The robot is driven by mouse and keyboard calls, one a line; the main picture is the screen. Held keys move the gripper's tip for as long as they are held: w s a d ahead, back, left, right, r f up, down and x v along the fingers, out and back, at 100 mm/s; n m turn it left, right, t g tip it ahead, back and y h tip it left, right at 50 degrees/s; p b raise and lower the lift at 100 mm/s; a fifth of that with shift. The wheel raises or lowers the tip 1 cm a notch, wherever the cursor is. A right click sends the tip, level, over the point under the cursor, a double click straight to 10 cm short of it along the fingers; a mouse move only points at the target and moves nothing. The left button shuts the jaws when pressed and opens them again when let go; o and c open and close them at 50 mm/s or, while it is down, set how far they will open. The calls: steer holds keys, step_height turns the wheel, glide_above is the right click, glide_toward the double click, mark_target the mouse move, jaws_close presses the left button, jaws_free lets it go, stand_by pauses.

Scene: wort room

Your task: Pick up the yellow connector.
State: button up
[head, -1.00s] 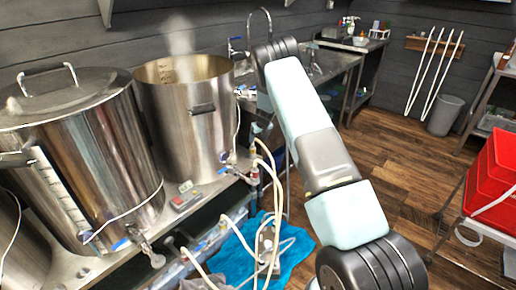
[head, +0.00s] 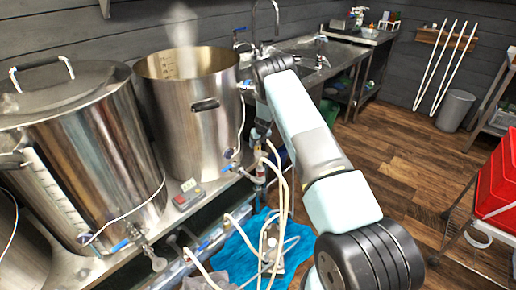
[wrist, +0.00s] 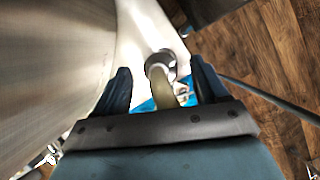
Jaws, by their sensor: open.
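The yellow connector (head: 261,150) shows small in the head view, at the valve fittings low in front of the open kettle, where a pale hose begins. My gripper (head: 262,131) is just above it, partly hidden by my arm. In the wrist view my gripper (wrist: 161,68) is open, one dark finger on each side. A dull yellow piece (wrist: 163,98) lies between the fingers, below a grey round fitting (wrist: 160,66). It looks like the connector, but I cannot tell whether a finger touches it.
The steaming open kettle (head: 190,115) stands close left of my gripper, with a lidded kettle (head: 85,150) farther left. Pale hoses (head: 283,190) hang down to a blue cloth (head: 237,256). A sink counter (head: 345,55) is behind.

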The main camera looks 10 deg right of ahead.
mark_target(257, 147)
steer(key=shift+x, duration=2.65)
steer(key=shift+s+d, duration=0.1)
steer(key=shift+s, duration=0.05)
steer(key=c, duration=1.2)
